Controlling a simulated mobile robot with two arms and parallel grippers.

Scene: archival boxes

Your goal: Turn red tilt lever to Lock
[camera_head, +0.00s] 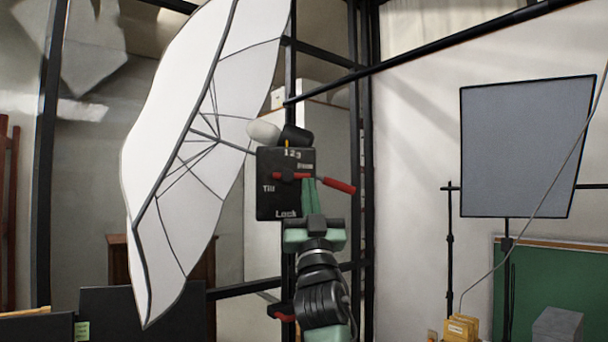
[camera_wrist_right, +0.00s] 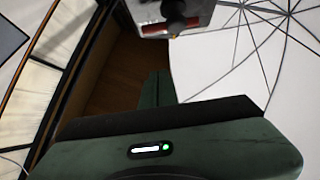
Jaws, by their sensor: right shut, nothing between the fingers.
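A black control box (camera_head: 265,205) is on the umbrella stand, with white lettering including "Tilt" at its left and "Lock" at its lower edge. A red lever (camera_head: 290,176) lies roughly horizontal across its face. A red handle (camera_head: 339,185) sticks out to the right, sloping slightly down; I cannot tell whether it joins the lever behind my fingers. My right gripper (camera_head: 309,182) is shut and empty, its green fingers pointing up in front of the box's right side. In the right wrist view, the shut fingers (camera_wrist_right: 157,88) are below the box (camera_wrist_right: 205,12) and its red part (camera_wrist_right: 187,31). My left gripper is not in view.
A large white umbrella (camera_head: 205,120) spreads left of the box. Black frame posts (camera_head: 367,150) stand behind and to the right. A grey panel (camera_head: 525,145) on a stand is at far right, with a green board (camera_head: 550,285) below. Dark panels (camera_head: 110,305) are at lower left.

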